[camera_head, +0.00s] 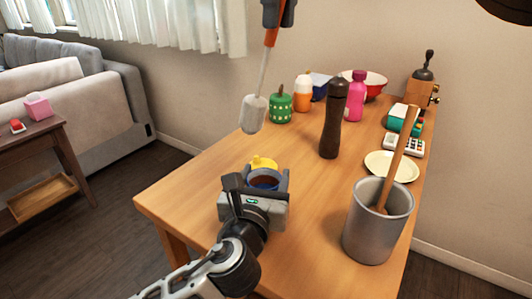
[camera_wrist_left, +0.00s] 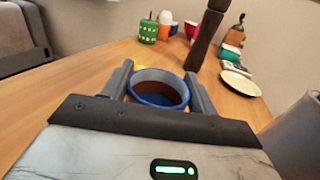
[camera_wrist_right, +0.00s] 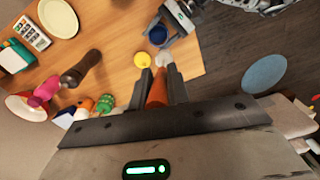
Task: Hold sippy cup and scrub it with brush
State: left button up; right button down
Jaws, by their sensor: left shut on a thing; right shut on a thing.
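The sippy cup (camera_head: 264,181) is blue, open at the top and brownish inside. My left gripper (camera_head: 259,187) is shut around it near the table's front left. The left wrist view shows the cup (camera_wrist_left: 158,89) upright between the two fingers. The brush (camera_head: 254,114) has a white head, a thin shaft and an orange handle. My right gripper (camera_head: 278,14) is shut on the orange handle (camera_wrist_right: 157,88), high above the table. The brush hangs head down, above and apart from the cup. A yellow lid-like piece (camera_head: 263,162) lies just behind the cup.
A grey metal bin (camera_head: 375,232) with a wooden stick stands right of the cup. A dark brown mill (camera_head: 333,120) stands behind. A cream plate (camera_head: 391,166), a green jar (camera_head: 280,105) and a pink bottle (camera_head: 355,98) are farther back. The table's left part is clear.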

aim_at(273, 32)
jog(key=shift+d+f+n+h, duration=0.1)
jog(key=shift+f+n+h, duration=0.3)
jog(key=shift+n, duration=0.5)
jog(key=n, duration=0.1)
jog(key=f+n, duration=0.1)
jog(key=n, duration=0.1)
jog(key=n+h, duration=0.1)
jog(key=shift+d+f+n, duration=0.15)
jog(key=shift+f+n, duration=0.25)
jog(key=n, duration=0.1)
jog(key=n+t, duration=0.1)
jog(key=shift+f+n, duration=0.25)
jog(key=shift+n, duration=0.05)
jog(key=n+t, duration=0.1)
jog(key=n, duration=0.2)
jog(key=a+n+t, duration=0.1)
jog(key=n, duration=0.1)
jog(key=s+n+t, duration=0.1)
jog(key=n, duration=0.2)
jog(key=shift+a+n, duration=0.15)
jog(key=shift+n, duration=0.15)
notch_tip(273, 32, down, 13)
jog(key=shift+f, duration=0.15)
jog(key=shift+w, duration=0.1)
